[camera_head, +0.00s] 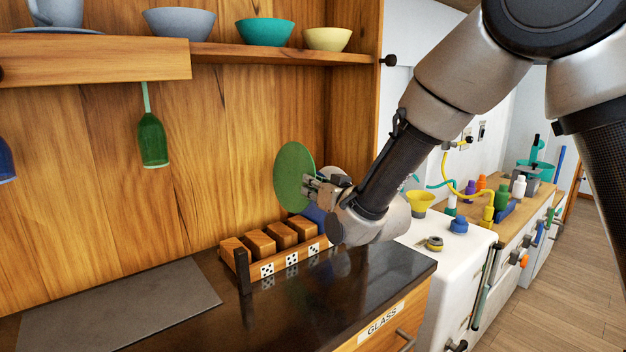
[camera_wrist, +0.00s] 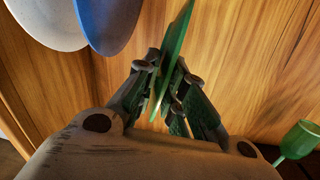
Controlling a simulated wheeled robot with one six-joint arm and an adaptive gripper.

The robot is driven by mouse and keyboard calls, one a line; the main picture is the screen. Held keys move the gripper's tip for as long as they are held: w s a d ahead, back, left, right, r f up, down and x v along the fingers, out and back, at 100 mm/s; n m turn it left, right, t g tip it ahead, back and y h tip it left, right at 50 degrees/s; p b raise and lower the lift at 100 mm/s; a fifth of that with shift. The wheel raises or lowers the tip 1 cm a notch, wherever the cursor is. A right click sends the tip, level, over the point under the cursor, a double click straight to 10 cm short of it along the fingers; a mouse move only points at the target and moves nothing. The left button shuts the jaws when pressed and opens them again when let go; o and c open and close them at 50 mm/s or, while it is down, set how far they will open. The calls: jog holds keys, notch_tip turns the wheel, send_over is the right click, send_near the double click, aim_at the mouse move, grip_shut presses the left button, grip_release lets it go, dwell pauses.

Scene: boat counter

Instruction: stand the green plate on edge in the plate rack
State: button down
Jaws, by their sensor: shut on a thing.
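The green plate (camera_head: 294,176) is held upright, on edge, above the counter in the head view. My gripper (camera_head: 313,187) is shut on its right edge. In the wrist view the green plate (camera_wrist: 179,38) shows edge-on between my two fingers (camera_wrist: 166,85). The plate rack (camera_head: 267,267), a wooden frame with several blocks and dice-marked labels on its front, stands on the dark counter, below and slightly left of the plate. The plate is clear of the visible blocks. The rack's right end is hidden behind my arm.
A blue plate (camera_wrist: 108,18) and a pale grey plate (camera_wrist: 50,20) show at the wrist view's upper left. A green glass (camera_head: 153,140) hangs upside down under the shelf (camera_head: 225,53). A flat grey mat (camera_head: 120,305) lies on the counter's left.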

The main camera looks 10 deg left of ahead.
notch_tip(320, 180, down, 9)
dwell(0.9)
jog(key=shift+f, duration=0.1)
dwell(0.8)
jog(key=c, duration=1.4)
grip_release()
jog(key=shift+c, duration=0.2)
jog(key=v, duration=0.7)
jog(key=shift+s+d, duration=0.15)
jog(key=shift+s, duration=0.05)
